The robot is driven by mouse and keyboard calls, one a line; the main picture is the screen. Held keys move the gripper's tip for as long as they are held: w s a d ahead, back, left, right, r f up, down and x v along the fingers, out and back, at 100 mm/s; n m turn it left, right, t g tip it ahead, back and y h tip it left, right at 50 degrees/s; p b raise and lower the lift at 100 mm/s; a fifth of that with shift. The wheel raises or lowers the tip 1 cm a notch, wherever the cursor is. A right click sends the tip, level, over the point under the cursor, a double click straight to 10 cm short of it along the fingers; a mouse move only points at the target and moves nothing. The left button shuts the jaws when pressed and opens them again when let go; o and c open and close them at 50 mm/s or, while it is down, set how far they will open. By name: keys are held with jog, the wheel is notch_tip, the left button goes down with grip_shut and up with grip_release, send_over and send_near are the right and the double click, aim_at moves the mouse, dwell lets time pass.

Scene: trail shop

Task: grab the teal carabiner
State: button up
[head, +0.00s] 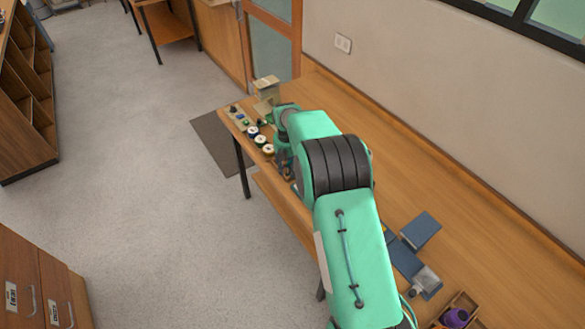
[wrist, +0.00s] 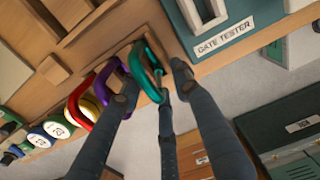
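The teal carabiner (wrist: 141,75) is in the middle of the wrist view, at the wooden fixture. A purple carabiner (wrist: 104,78) and a red carabiner (wrist: 76,98) sit beside it to the left. My gripper (wrist: 152,82) has its dark fingers spread, with the teal carabiner between and partly behind the fingertips. I see no finger closed on it; whether a finger touches it I cannot tell. In the head view my arm hides the carabiners and most of the gripper.
A box labelled GATE TESTER (wrist: 225,28) stands close to the right of the fingers. Numbered discs (wrist: 57,130) lie left of the carabiners. In the head view, the wooden bench (head: 470,215) runs along the wall, with blue-grey items (head: 420,230) and an open tray (head: 462,299) at lower right.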

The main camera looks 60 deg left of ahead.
aim_at(288, 165)
grip_shut()
jog(key=shift+r, duration=0.1)
dwell(0.3)
jog(key=shift+r, duration=1.6)
jog(key=shift+s+d+r, duration=0.1)
jog(key=shift+d, duration=0.1)
jog(key=s+d, duration=0.3)
jog(key=d, duration=0.4)
jog(key=s+d+r, duration=0.1)
jog(key=s+d, duration=0.2)
jog(key=d, duration=0.4)
jog(key=shift+s+r, duration=0.15)
jog(key=shift+s, duration=0.1)
